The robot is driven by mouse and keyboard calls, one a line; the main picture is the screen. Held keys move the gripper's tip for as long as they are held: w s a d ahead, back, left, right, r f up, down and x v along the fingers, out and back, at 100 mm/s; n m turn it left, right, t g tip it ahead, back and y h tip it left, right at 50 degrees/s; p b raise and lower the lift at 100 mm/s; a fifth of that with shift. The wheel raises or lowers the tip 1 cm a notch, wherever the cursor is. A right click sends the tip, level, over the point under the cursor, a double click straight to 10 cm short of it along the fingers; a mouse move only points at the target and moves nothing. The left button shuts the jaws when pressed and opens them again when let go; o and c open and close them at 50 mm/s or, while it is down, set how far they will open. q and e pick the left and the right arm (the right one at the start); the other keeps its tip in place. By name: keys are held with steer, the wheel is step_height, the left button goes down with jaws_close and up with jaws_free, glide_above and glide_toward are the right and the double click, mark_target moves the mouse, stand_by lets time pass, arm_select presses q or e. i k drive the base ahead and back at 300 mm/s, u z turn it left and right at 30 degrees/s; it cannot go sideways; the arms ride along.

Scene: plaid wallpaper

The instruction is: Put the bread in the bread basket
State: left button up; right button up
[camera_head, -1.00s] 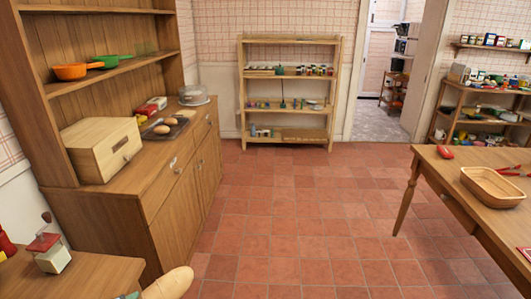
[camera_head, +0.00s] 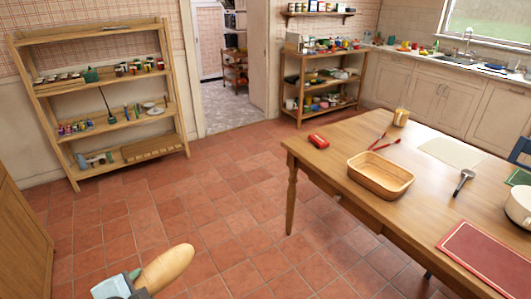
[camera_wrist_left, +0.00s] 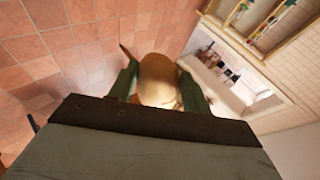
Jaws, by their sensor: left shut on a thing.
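The bread (camera_head: 166,268) is an oblong tan loaf at the bottom of the head view. My left gripper (camera_head: 136,284) is shut on one end of it and holds it in the air above the tiled floor. In the left wrist view the bread (camera_wrist_left: 158,80) sits between the two green fingers of my left gripper (camera_wrist_left: 160,88). The bread basket (camera_head: 381,177), a tan, rounded rectangular tray, stands on the wooden table to the right, apart from the loaf. It looks empty. My right gripper is not in view.
The wooden table (camera_head: 330,160) also holds a red object (camera_head: 318,141), red-handled utensils (camera_head: 384,145), a brush (camera_head: 462,184), a red mat (camera_head: 487,257) and a white bowl (camera_head: 518,208). Open tiled floor (camera_head: 220,215) lies between the loaf and the table.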

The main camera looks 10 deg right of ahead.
mark_target(383, 184)
steer(key=z, duration=0.5)
steer(key=i, duration=2.05)
steer(key=z, duration=0.95)
steer(key=i, duration=0.55)
steer(key=z, duration=0.2)
